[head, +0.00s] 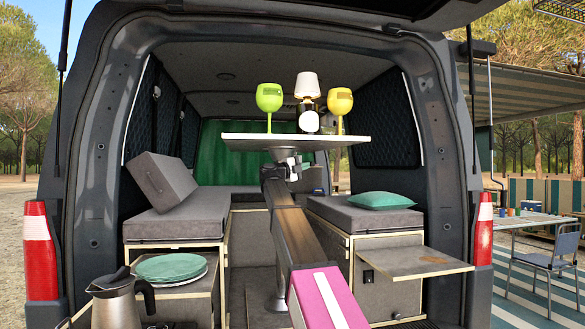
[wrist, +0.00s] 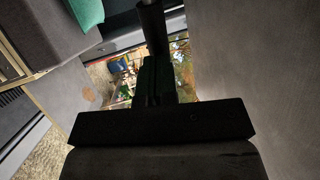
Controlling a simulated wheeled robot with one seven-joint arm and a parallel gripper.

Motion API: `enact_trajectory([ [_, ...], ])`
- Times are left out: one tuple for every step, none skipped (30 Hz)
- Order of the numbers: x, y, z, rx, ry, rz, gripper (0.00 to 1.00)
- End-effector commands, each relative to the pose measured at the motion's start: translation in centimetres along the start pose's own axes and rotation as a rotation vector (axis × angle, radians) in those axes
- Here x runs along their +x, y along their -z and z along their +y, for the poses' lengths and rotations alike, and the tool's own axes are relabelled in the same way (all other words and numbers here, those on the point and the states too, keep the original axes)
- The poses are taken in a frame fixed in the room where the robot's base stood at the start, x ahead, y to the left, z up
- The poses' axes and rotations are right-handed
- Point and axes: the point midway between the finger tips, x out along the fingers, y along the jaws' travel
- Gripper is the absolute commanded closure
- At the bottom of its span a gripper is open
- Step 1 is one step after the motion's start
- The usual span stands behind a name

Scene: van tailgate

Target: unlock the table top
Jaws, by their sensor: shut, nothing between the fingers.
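The table top (head: 250,141) is a thin light board on a single post (head: 280,255), level inside the van. Two goblets, one lime green (head: 269,98) and one yellow (head: 339,100), and a small lamp (head: 307,86) stand on it. My gripper (head: 295,168) is just below the table top, close to the head of the post; my arm hides much of this area. In the wrist view my gripper (wrist: 155,82) is shut and empty, its fingers dark in shadow. A dark round bar (wrist: 152,30) shows just beyond the fingertips; I cannot tell whether they touch. No lock is clearly seen.
Grey-cushioned benches stand left (head: 180,218) and right (head: 365,217), the right one bearing a green pillow (head: 380,200). A fold-out shelf (head: 415,262) juts out at right. A kettle (head: 118,300) and stacked plates (head: 171,268) are at front left.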

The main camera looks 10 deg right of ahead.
Motion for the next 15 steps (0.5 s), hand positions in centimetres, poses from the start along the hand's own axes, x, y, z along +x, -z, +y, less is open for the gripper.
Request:
enact_trajectory([
  [1.0, 0.5, 0.3, 0.008, -0.001, -0.034, 1.00],
  [1.6, 0.5, 0.4, 0.012, 0.000, -0.057, 1.00],
  [2.3, 0.5, 0.5, 0.018, -0.001, -0.088, 1.00],
  [2.8, 0.5, 0.6, 0.022, 0.000, -0.110, 1.00],
  [3.4, 0.5, 0.7, 0.026, 0.000, -0.131, 1.00],
  [4.0, 0.4, 0.8, 0.031, 0.000, -0.158, 1.00],
  [4.4, 0.4, 0.9, 0.035, 0.000, -0.178, 1.00],
  [4.9, 0.3, 1.0, 0.039, 0.000, -0.196, 1.00],
  [5.5, 0.3, 1.1, 0.043, 0.000, -0.218, 1.00],
  [5.8, 0.2, 1.2, 0.046, -0.001, -0.234, 1.00],
  [6.1, 0.0, 1.2, 0.046, 0.000, -0.235, 1.00],
  [6.6, -0.2, 1.3, 0.045, -0.001, -0.233, 1.00],
  [6.8, -0.2, 1.3, 0.045, -0.001, -0.232, 1.00],
  [7.1, -0.2, 1.4, 0.045, -0.001, -0.232, 1.00],
  [7.4, -0.3, 1.4, 0.045, -0.001, -0.231, 1.00],
])
